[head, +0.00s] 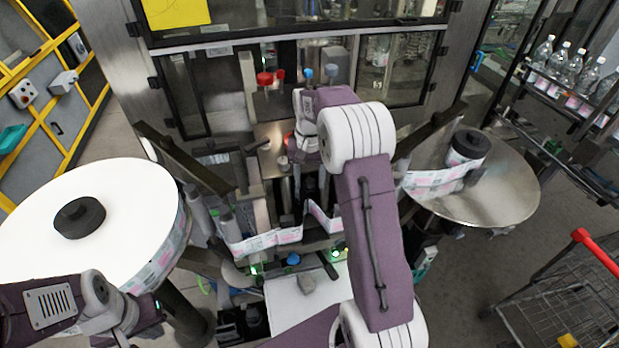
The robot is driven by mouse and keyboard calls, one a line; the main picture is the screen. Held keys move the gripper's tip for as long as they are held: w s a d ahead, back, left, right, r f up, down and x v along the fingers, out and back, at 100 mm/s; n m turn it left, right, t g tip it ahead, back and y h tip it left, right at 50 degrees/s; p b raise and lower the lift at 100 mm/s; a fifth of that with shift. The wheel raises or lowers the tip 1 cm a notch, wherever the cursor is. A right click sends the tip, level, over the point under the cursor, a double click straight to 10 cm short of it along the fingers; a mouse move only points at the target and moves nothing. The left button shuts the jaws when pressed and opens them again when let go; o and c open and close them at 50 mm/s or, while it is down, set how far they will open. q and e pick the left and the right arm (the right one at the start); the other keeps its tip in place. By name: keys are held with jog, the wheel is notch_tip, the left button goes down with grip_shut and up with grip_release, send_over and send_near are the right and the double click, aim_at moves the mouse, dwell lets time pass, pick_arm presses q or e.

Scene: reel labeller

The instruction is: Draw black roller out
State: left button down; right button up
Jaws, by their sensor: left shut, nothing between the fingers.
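The label machine (262,165) stands in the middle, with a printed label strip (252,243) threaded through its front. Dark upright parts (311,187) show between two stretches of the strip; I cannot tell which of them is the black roller. My right arm reaches up over the middle, and its gripper (303,150) is at the machine, above and behind the strip. Its fingers are small and partly hidden by the arm, so their opening is unclear. My left gripper (135,333) is at the bottom left, below the big white reel, shut and empty.
The white label reel (130,215) with a black hub fills the left. A metal disc (510,185) with a small dark-cored roll is at right. Bottles (563,62) stand on a rack at upper right. A wire cart (570,300) with a red handle is at lower right.

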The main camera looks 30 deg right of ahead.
grip_shut()
dwell(1.3)
